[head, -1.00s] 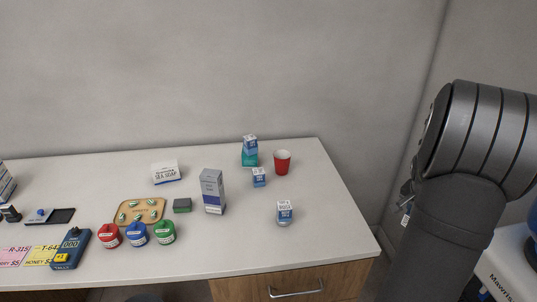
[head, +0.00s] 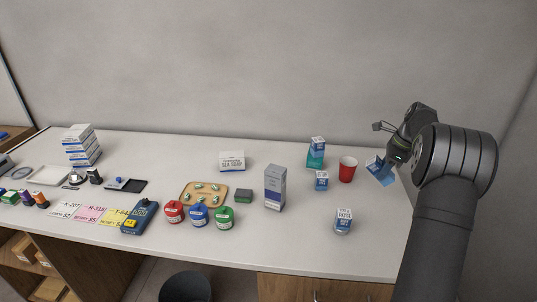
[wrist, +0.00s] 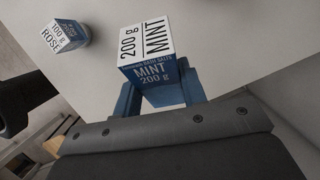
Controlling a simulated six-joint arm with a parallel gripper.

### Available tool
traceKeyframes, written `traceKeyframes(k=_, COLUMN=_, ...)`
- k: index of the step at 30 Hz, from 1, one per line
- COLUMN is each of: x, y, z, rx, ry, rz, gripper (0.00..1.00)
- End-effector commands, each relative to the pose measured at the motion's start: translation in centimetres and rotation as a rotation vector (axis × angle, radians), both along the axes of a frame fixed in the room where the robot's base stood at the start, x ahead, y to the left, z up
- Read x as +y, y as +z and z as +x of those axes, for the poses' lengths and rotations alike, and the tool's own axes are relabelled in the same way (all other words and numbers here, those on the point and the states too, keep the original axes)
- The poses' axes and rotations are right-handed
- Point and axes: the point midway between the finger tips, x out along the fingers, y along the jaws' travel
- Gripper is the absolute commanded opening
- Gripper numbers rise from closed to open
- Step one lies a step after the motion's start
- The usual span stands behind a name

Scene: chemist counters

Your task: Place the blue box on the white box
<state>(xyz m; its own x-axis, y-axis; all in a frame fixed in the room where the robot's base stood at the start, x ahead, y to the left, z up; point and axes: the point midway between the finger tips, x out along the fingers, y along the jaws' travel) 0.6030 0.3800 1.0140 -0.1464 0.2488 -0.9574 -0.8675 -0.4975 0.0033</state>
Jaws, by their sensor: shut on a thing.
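My gripper (head: 386,171) is above the counter's right end in the head view. Its blue fingers are shut on a blue box (head: 374,163), held tilted and clear of the counter. In the wrist view the blue box (wrist: 152,72) has a white top face reading MINT 200 g and sits between the fingers (wrist: 160,92). A white box (head: 232,160) marked SEA SOAP lies flat on the counter near the back, well left of my gripper. A stack of white boxes with blue bands (head: 81,146) stands at the far left.
Between my gripper and the soap box stand a red cup (head: 348,170), a teal box (head: 315,159) with a blue-white box on top, a small blue box (head: 321,181) and a tall grey box (head: 275,188). A rose container (head: 343,224) stands near the front right.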

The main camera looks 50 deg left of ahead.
Motion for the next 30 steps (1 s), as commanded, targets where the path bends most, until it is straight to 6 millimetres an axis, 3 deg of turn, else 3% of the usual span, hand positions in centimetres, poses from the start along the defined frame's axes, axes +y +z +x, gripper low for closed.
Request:
traceKeyframes(k=3, x=6.3, y=1.3, z=-2.0, rx=0.06, ry=-0.182, rz=0.139, gripper=0.05)
traceKeyframes(k=9, x=14.9, y=3.0, z=-5.7, rx=0.107, ry=-0.45, rz=0.36, gripper=0.05)
traceKeyframes(k=17, x=23.3, y=4.7, z=-11.0, rx=0.107, ry=-0.662, rz=0.584, gripper=0.05)
traceKeyframes(k=24, x=30.8, y=6.1, z=-17.3, rx=0.083, ry=-0.787, rz=0.769, gripper=0.05)
traceKeyframes(k=30, x=35.3, y=7.0, z=-22.2, rx=0.065, ry=-0.84, rz=0.878, gripper=0.05)
